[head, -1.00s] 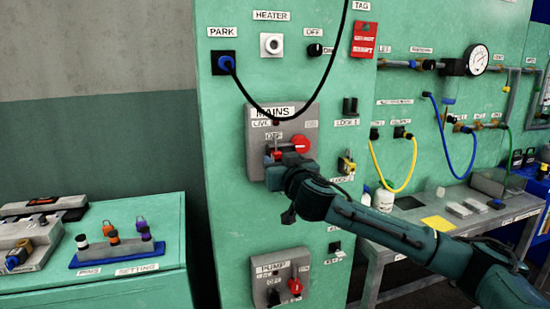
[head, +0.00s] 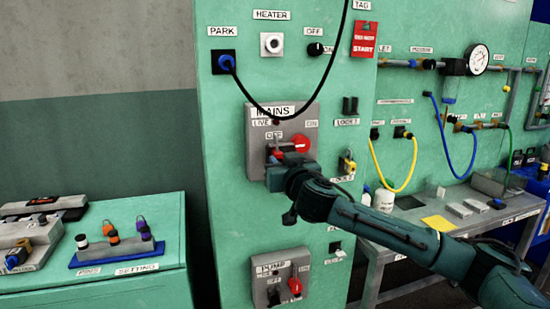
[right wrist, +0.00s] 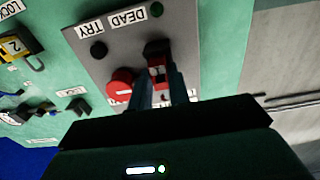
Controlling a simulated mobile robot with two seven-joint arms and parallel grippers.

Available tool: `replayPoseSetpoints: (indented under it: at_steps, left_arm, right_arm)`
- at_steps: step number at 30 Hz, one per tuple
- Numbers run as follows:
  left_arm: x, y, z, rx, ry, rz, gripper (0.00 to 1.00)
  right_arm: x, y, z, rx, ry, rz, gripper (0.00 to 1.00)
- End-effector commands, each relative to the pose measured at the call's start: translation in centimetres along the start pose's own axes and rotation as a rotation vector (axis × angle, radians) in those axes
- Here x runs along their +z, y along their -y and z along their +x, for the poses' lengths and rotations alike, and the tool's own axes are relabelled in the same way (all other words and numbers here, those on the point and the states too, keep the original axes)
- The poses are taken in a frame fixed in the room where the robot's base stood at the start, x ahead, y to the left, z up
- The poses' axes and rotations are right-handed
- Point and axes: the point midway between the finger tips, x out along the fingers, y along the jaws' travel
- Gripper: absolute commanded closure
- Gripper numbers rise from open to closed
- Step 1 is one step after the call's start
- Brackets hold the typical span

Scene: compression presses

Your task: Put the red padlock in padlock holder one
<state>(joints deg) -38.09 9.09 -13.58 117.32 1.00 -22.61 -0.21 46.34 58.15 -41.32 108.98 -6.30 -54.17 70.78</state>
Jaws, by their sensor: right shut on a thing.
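The small red padlock (right wrist: 158,74) is between the fingers of my right gripper (right wrist: 160,93) in the right wrist view. My right gripper (head: 272,164) is shut on it at the front of the grey MAINS box (head: 257,130), just left of and below the round red knob (head: 302,144). The red knob also shows in the right wrist view (right wrist: 120,82). The padlock's shackle is not clear. Padlock holder one, marked LOCK 1, shows as dark posts (head: 350,105) to the upper right of the MAINS box and looks empty. My left gripper is not in view.
A yellow padlock (head: 347,165) hangs below holder one; it is numbered 2 in the right wrist view (right wrist: 14,46). A black cable (head: 300,108) loops down past the top of the MAINS box. The grey PUMP box (head: 268,288) is below.

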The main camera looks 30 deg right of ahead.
Motion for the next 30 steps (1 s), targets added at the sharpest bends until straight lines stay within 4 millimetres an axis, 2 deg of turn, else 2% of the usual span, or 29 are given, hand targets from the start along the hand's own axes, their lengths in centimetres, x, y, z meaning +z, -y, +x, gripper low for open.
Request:
replayPoseSetpoints:
  at_steps: [30]
  left_arm:
    - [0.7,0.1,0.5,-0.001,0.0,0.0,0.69]
  right_arm:
    - [0.0,0.0,-2.6,0.0,-0.001,-0.001,1.0]
